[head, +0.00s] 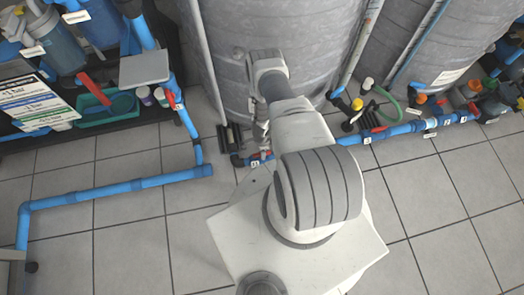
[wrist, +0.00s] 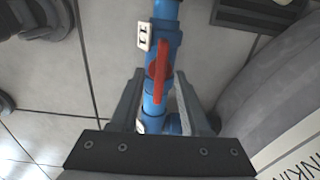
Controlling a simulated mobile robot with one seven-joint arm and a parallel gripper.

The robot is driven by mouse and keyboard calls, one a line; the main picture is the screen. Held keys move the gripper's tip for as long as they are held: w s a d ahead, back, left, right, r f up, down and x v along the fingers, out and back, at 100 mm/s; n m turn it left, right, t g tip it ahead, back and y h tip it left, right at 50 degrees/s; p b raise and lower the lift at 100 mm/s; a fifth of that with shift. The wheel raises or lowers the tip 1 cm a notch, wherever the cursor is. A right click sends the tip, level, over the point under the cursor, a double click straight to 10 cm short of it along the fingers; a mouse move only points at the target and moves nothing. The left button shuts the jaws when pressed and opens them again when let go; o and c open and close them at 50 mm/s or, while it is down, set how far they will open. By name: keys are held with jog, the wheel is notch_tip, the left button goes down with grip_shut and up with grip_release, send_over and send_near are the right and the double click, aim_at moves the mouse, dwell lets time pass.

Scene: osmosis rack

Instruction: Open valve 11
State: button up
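In the wrist view the red lever handle (wrist: 158,68) of a valve lies roughly lengthwise along a blue pipe (wrist: 154,102), slightly tilted. A white tag (wrist: 144,36) with dark marks sits beside the handle; it looks like 11. My gripper (wrist: 159,75) is open, with one finger on each side of the pipe and the handle's lower end between them. Whether either finger touches the handle I cannot tell. In the head view a tagged valve (head: 255,163) shows low at the tank's foot, and my arm hides most of my gripper.
A large grey tank (head: 220,60) stands close behind the valve. More blue pipe (head: 400,130) with red-handled valves runs right. Another blue pipe (head: 110,188) crosses the floor at left. A dark slotted block (wrist: 262,15) lies near the valve. Tiled floor (head: 440,190) is clear at right.

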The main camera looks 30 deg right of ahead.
jog(key=shift+r, duration=0.15)
notch_tip(320, 180, up, 17)
jog(key=p, duration=0.7)
